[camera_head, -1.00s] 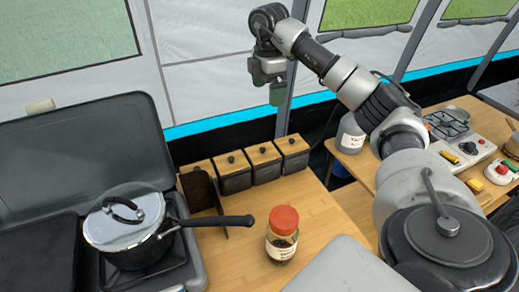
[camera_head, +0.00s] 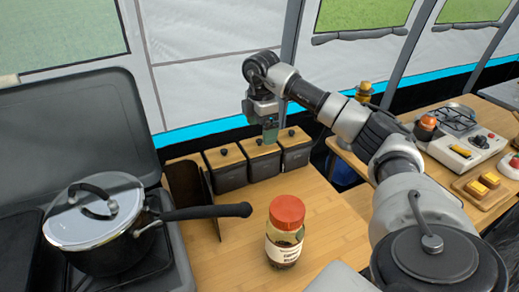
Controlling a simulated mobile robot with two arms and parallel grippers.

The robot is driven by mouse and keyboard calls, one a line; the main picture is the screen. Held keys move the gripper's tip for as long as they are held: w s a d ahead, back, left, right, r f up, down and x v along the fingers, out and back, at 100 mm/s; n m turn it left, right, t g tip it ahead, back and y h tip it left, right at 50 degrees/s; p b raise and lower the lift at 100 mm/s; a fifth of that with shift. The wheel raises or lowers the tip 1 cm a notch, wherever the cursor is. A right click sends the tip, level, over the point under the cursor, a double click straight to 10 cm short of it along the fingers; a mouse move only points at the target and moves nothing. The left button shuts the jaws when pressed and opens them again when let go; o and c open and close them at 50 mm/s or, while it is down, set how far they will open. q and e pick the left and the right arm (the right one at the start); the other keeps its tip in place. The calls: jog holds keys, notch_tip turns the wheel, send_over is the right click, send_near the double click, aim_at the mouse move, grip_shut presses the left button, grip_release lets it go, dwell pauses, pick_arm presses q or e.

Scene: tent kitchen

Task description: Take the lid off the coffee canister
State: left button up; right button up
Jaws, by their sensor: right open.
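A row of black canisters with wooden lids and black knobs stands at the back of the wooden counter: one at left (camera_head: 227,173), a middle one (camera_head: 260,163) and a right one (camera_head: 295,156). All three have their lids on. I cannot read which one holds coffee. My right gripper (camera_head: 270,136) is open and points down just above the lid of the middle canister, near its knob. The green-grey fingers partly cover the lid, and I cannot tell whether they touch it. My left gripper is not in view.
A jar with a red lid (camera_head: 287,211) stands on the counter (camera_head: 335,225) in front of the canisters. A dark upright board (camera_head: 190,188) is left of them. A lidded pan (camera_head: 105,250) sits on the stove, its handle pointing right. A side table (camera_head: 350,157) is at right.

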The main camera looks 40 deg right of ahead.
aim_at(259, 140)
jog(key=shift+w+a+f+p, duration=0.1)
jog(key=shift+a+f+p, duration=0.1)
jog(key=shift+f, duration=1.2)
jog(key=shift+a+f+p, duration=0.1)
jog(key=shift+f+p, duration=0.1)
jog(key=shift+f, duration=1.15)
jog(key=c, duration=0.6)
